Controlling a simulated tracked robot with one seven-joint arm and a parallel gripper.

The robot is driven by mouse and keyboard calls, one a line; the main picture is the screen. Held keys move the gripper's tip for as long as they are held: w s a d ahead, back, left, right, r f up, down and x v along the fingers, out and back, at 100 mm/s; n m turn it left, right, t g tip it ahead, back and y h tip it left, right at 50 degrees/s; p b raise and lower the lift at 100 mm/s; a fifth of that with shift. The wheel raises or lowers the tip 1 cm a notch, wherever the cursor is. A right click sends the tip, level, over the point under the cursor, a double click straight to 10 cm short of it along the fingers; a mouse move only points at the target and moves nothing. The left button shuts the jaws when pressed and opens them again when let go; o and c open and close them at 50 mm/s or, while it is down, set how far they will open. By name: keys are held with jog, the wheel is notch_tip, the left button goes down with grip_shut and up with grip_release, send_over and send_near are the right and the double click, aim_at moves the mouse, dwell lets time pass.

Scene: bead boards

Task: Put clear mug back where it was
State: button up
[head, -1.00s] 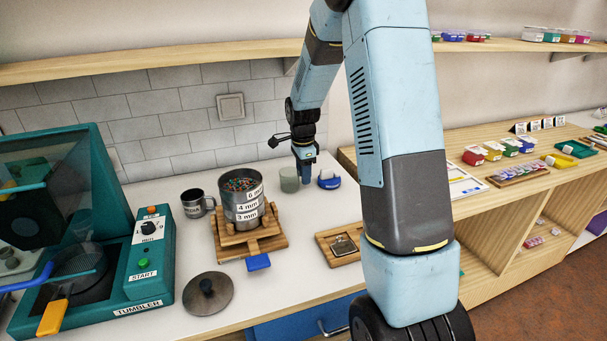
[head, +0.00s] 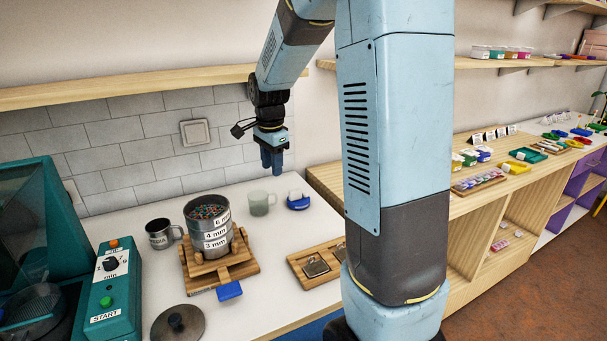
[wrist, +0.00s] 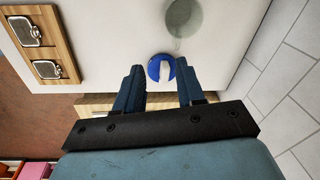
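The clear mug (head: 259,204) is translucent and greenish. It stands upright on the white counter, right of the sieve stack, and shows at the top of the wrist view (wrist: 184,17). My gripper (head: 271,171) hangs above the counter near the mug, pointing down. In the wrist view my gripper (wrist: 160,85) has its two fingers wide apart with nothing held between them. The mug lies beyond the fingertips, apart from them.
A blue item with a white top (head: 298,200) sits right of the mug. A dark metal mug (head: 159,233), a sieve stack (head: 208,228) on a wooden stand and a wooden tray (head: 298,269) are nearby. The tiled wall (head: 140,150) is close behind.

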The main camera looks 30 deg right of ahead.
jog(key=s+a+r+n+t, duration=0.1)
jog(key=s+r+n, duration=0.2)
jog(key=s, duration=0.6)
jog(key=s+a+r+n+t, duration=0.1)
jog(key=s+r+n, duration=0.3)
jog(key=s+n, duration=0.3)
jog(key=s+a+r+n+t, duration=0.1)
jog(key=s+n, duration=0.4)
jog(key=s, duration=0.6)
notch_tip(320, 180, up, 3)
jog(key=shift+s+a+f+t, duration=0.15)
jog(key=shift+s+t, duration=0.25)
jog(key=shift+t, duration=0.2)
